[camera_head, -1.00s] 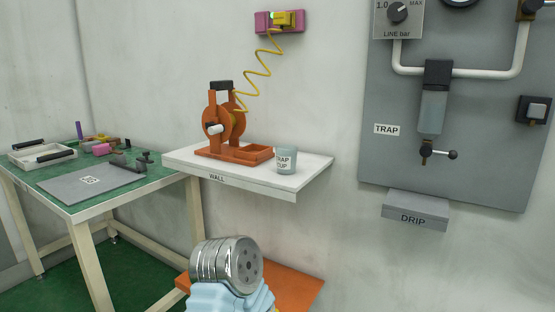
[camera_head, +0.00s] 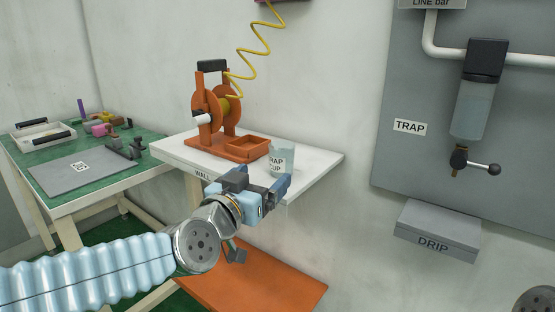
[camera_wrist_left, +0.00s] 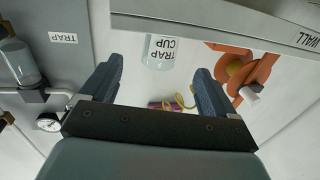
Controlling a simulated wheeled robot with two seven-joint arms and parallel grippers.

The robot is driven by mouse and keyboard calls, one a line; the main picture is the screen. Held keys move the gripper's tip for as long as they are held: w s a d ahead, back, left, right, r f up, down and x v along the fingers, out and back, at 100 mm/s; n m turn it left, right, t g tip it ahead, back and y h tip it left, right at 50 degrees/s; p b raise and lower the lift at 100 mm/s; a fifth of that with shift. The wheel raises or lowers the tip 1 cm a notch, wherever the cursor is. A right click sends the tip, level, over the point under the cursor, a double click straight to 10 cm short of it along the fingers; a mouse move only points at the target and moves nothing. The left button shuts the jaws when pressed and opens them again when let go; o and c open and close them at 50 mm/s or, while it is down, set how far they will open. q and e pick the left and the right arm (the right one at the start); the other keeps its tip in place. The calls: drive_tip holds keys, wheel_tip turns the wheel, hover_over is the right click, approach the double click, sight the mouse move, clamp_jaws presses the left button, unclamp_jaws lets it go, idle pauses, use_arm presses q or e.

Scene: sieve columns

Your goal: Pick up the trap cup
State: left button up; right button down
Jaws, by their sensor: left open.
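The trap cup (camera_head: 281,161) is a clear, pale cup labelled "TRAP CUP". It stands upright on the white wall shelf (camera_head: 318,158), near its right end. My left gripper (camera_head: 278,187) is open and empty in front of the shelf edge, just below and in front of the cup, hiding a little of its lower part. In the left wrist view the cup (camera_wrist_left: 158,52) appears upside down beyond and between the two open blue fingers (camera_wrist_left: 155,85), apart from both. My right gripper is not in view.
An orange reel stand (camera_head: 215,120) with an orange tray (camera_head: 248,146) stands left of the cup. A grey panel with the trap (camera_head: 473,108) and a drip box (camera_head: 437,230) is at the right. A green-topped table (camera_head: 90,195) is at the left; an orange platform (camera_head: 255,280) lies below.

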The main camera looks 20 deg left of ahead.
sight(277, 162)
use_arm(q)
drive_tip(key=w, duration=0.3)
drive_tip(key=w+d+p, duration=0.1)
drive_tip(key=w, duration=0.6)
drive_tip(key=shift+w+d+r, duration=0.15)
drive_tip(key=shift+w+d, duration=0.05)
drive_tip(key=shift+d, duration=0.05)
drive_tip(key=c, duration=1)
